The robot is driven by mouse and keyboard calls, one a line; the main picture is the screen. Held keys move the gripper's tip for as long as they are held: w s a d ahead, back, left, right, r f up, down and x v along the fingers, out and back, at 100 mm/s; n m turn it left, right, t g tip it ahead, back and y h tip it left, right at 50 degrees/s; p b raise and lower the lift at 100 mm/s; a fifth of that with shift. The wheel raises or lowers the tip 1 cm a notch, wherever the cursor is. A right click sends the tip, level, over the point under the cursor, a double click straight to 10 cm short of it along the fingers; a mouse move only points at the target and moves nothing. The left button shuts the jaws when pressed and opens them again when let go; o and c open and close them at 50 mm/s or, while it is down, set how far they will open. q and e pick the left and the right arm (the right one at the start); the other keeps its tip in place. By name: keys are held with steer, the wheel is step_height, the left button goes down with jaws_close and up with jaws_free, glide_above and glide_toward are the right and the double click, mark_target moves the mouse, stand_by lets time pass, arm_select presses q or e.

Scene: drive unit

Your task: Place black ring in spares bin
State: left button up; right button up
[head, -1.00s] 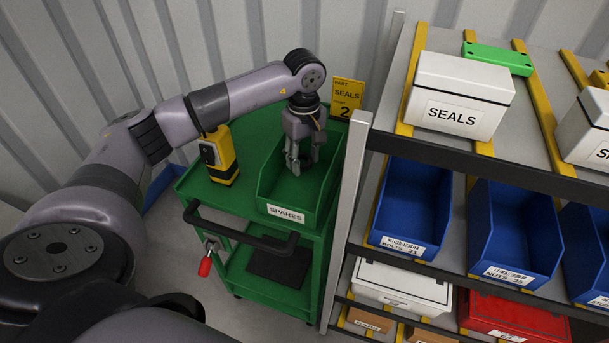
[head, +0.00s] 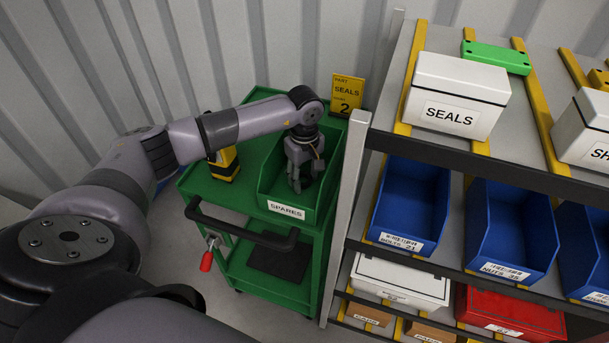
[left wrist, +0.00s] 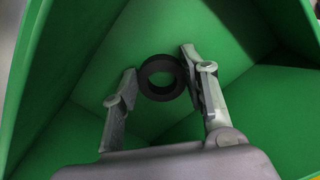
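The black ring (left wrist: 162,77) shows in the left wrist view between my left fingertips, its edges against both fingers. My left gripper (head: 299,181) is closed around it and points down inside the green spares bin (head: 285,211). The bin's green floor and walls (left wrist: 70,70) lie beyond the ring in the left wrist view. The ring is hidden in the head view, and its height above the bin floor is hard to tell. My right gripper is not in view.
The bin stands on a green cart (head: 208,190) with a black handle (head: 240,230). A yellow device (head: 223,163) stands left of it. A yellow sign (head: 346,93) is behind. A rack with blue bins (head: 410,205) and a white SEALS box (head: 455,95) stands right.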

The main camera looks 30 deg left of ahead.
mark_target(305, 180)
arm_select(q)
steer(key=o, duration=0.4)
steer(key=shift+o, duration=0.2)
steer(key=shift+r, duration=0.2)
step_height(305, 180, up, 12)
steer(key=b, duration=0.2)
steer(key=shift+b, duration=0.3)
steer(key=shift+f, duration=0.1)
